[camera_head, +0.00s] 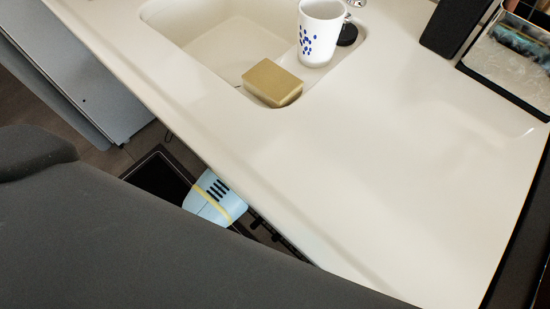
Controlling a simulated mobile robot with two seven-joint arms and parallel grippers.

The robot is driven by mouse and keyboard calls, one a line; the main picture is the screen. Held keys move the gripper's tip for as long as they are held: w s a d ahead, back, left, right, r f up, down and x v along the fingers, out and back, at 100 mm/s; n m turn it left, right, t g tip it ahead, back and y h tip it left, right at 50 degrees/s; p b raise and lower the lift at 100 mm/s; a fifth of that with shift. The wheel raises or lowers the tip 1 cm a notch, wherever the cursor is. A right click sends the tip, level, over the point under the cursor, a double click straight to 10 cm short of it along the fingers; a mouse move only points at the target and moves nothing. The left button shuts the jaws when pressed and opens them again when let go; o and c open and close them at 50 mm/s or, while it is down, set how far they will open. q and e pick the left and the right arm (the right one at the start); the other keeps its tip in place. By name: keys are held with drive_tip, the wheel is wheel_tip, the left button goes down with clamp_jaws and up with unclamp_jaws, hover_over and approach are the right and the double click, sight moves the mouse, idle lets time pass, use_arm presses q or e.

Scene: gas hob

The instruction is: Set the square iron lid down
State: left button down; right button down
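I cannot make out the square iron lid with certainty. A dark, flat, square-cornered shape (160,176) with a thin pale rim shows below the counter's front edge, partly hidden by my dark body in the foreground. I cannot tell whether it is the lid.
A pale counter (400,170) is bare across its middle and right. A light-blue object (206,202) with a yellow band shows below the counter edge.

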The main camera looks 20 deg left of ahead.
use_arm(q)
drive_tip(key=shift+w, duration=0.15)
drive_tip(key=c, duration=1.6)
unclamp_jaws()
drive_tip(key=shift+c, duration=0.2)
drive_tip(key=o, duration=0.4)
drive_tip(key=shift+o, duration=0.2)
drive_tip(key=shift+r, duration=0.15)
drive_tip(key=shift+s+r+p, duration=0.6)
drive_tip(key=shift+s+p, duration=0.05)
drive_tip(key=s+p, duration=0.2)
drive_tip(key=s, duration=0.9)
drive_tip(key=shift+s+a+p, duration=0.2)
drive_tip(key=shift+a+p, duration=0.05)
drive_tip(key=shift+p, duration=0.05)
